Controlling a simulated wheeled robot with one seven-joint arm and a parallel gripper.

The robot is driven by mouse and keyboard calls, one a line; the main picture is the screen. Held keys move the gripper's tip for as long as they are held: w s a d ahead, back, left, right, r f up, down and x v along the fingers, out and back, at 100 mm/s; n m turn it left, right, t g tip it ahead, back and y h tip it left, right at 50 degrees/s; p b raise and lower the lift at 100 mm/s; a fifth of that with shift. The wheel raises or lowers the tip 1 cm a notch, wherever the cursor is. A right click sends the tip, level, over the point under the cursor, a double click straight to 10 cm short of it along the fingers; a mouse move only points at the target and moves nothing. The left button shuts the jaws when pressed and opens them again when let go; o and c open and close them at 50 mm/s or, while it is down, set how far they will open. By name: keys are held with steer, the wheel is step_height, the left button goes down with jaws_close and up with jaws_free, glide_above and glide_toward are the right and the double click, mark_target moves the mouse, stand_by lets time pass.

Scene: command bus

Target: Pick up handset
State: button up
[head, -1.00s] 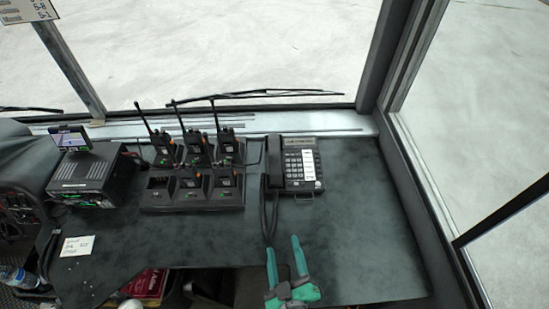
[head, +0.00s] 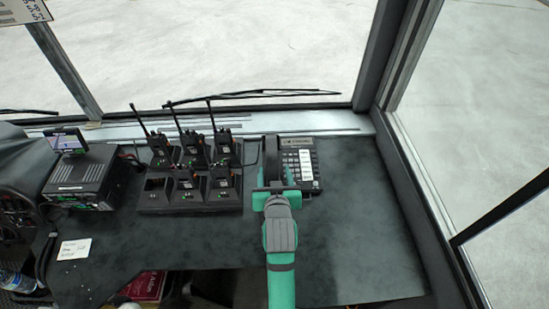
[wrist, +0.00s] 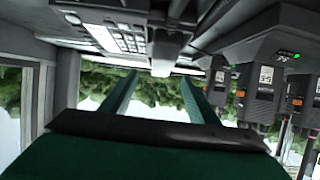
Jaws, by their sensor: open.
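The black handset (head: 271,155) rests along the left side of the desk phone (head: 299,163), near the back of the dark counter. My gripper (head: 275,176) is just in front of it, its fingers pointing toward the phone and covering part of the handset's near end. In the wrist view, upside down, my gripper (wrist: 158,77) is open with nothing between the fingers. The handset (wrist: 168,52) shows ahead, roughly in line with the gap, and the phone's keypad (wrist: 104,38) is at upper left. I cannot tell whether the fingers touch the handset.
A charger rack (head: 190,207) with several radios stands close to the left of my gripper. A black radio unit (head: 85,178) is farther left, with a paper note (head: 75,249) in front. The counter right of the phone (head: 360,220) is clear. The windshield is behind.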

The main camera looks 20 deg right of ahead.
mark_target(272, 158)
steer(key=x, duration=0.4)
steer(key=shift+w+a, duration=0.3)
steer(key=shift+d+r+x, duration=0.1)
steer(key=shift+x, duration=1.5)
steer(key=shift+d+r+x, duration=0.1)
steer(key=shift+x, duration=1.5)
